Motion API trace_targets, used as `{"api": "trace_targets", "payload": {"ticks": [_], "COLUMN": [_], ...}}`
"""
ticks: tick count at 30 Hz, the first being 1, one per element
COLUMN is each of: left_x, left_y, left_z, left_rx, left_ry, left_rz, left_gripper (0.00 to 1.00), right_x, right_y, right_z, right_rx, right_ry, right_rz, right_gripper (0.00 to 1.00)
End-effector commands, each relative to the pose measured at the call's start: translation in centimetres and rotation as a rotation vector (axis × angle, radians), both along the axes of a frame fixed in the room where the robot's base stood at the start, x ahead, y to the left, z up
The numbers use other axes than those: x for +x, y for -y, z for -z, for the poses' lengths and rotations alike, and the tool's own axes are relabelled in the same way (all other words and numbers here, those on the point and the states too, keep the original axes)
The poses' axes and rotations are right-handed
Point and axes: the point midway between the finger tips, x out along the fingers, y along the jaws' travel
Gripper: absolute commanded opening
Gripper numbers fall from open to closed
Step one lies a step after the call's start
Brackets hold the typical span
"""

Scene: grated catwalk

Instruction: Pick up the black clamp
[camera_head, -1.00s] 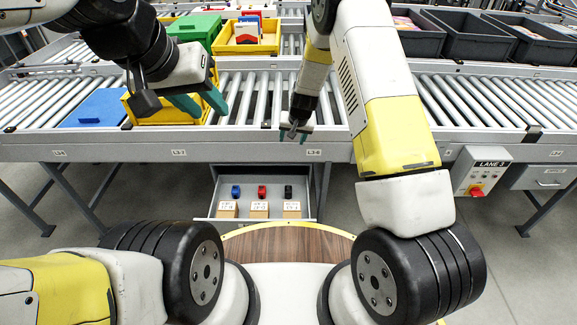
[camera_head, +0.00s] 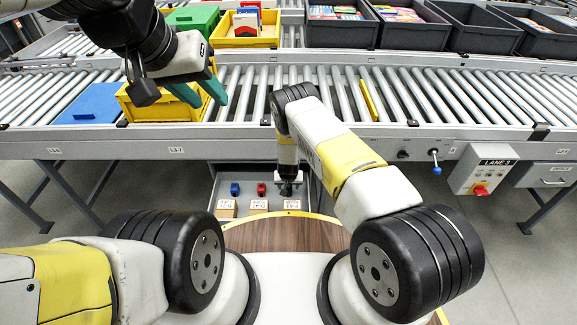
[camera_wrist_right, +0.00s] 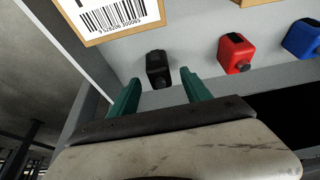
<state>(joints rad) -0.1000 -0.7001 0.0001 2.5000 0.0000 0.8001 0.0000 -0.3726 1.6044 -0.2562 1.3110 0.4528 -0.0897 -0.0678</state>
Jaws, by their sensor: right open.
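The black clamp (camera_wrist_right: 158,68) stands in a grey drawer (camera_head: 222,182) under the conveyor. In the right wrist view it sits just past and between the tips of my right gripper (camera_wrist_right: 160,86), whose two teal fingers are apart and empty. In the head view my right gripper (camera_head: 288,190) reaches down over the drawer's right side and hides the black clamp. My left gripper (camera_head: 204,96) is open, with two teal fingers, above the yellow bin on the conveyor.
A red clamp (camera_head: 261,189) and a blue clamp (camera_head: 235,189) stand left of my right gripper. Label cards (camera_head: 258,204) stand at the drawer's front. The conveyor edge (camera_head: 200,146) runs above the drawer. A yellow bin (camera_head: 150,110) and a blue lid (camera_head: 92,103) lie on the rollers.

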Motion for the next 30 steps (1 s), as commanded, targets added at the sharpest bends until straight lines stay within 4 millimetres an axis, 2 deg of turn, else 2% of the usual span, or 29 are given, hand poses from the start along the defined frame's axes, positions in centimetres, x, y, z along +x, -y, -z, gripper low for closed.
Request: {"api": "trace_targets", "payload": {"ticks": [1,6,14,22,23,30], "left_x": [0.0,0.0,0.0,0.0,0.0,0.0], "left_y": [0.0,0.0,0.0,0.0,0.0,0.0], "left_z": [0.0,0.0,0.0,0.0,0.0,0.0], "left_rx": [0.0,0.0,0.0,0.0,0.0,0.0], "left_ry": [0.0,0.0,0.0,0.0,0.0,0.0], "left_rz": [0.0,0.0,0.0,0.0,0.0,0.0], "left_gripper": [0.36,0.36,0.36,0.36,0.36,0.36], "right_x": [0.2,0.8,0.9,0.9,0.9,0.9], "right_y": [0.0,0.0,0.0,0.0,0.0,0.0], "right_z": [0.9,2.2,2.3,2.3,2.3,2.3], "right_rx": [0.0,-0.001,0.0,0.0,0.0,0.0], "right_ry": [0.0,-0.001,0.0,0.0,0.0,0.0], "right_rz": [-0.001,-0.001,0.0,0.0,0.0,0.0], "right_gripper": [0.56,0.56,0.56,0.03,0.0,0.0]}}
